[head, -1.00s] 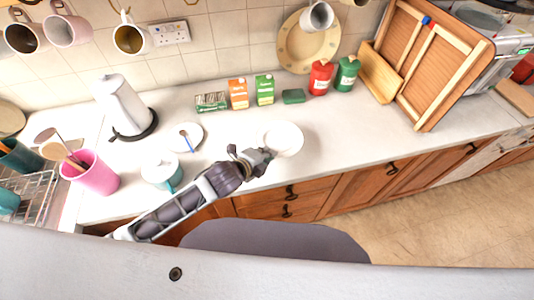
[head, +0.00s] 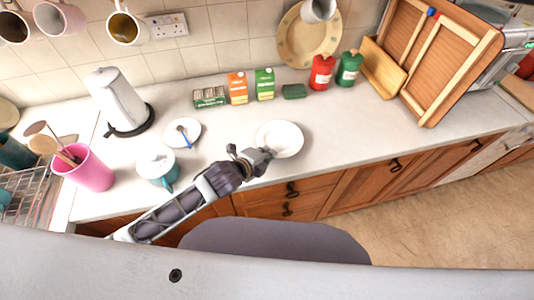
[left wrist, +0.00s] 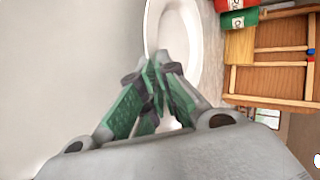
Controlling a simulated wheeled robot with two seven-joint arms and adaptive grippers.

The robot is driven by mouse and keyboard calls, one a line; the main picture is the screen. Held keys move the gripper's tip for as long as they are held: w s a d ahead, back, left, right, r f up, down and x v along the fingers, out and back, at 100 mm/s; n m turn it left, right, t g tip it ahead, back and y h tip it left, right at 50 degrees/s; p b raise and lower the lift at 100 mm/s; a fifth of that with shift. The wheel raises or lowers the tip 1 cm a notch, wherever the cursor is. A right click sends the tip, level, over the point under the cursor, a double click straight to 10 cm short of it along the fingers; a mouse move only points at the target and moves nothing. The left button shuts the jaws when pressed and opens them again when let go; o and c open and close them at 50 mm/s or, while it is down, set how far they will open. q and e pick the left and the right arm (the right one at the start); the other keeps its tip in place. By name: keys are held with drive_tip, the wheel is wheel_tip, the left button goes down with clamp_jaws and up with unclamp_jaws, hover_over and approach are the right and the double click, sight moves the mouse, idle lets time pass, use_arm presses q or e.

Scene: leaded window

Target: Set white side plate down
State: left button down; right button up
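The white side plate (head: 281,137) is at the middle of the counter, near its front edge. My left gripper (head: 262,157) is at the plate's near-left rim. In the left wrist view the plate (left wrist: 196,45) shows beyond the green fingers. My left gripper (left wrist: 160,75) has its fingertips drawn together at the rim there, shut on the plate. The fingers hide part of the rim. I cannot tell whether the plate's underside touches the counter. My right gripper is not in view.
The white counter (head: 365,130) is clear right of the plate. Cartons (head: 238,88), a red canister (head: 321,72) and a green canister (head: 348,68) stand behind. A small plate (head: 182,132), teal-and-white mug (head: 158,168), kettle (head: 118,100) and pink holder (head: 85,168) are left.

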use_arm(q)
drive_tip(key=shift+f, duration=0.5)
idle(0.6)
drive_tip(key=c, duration=1.6)
unclamp_jaws()
drive_tip(key=shift+o, duration=0.2)
drive_tip(key=shift+f, duration=0.15)
drive_tip(key=shift+s, duration=0.1)
drive_tip(key=shift+a, duration=0.1)
drive_tip(key=shift+v, duration=3.7)
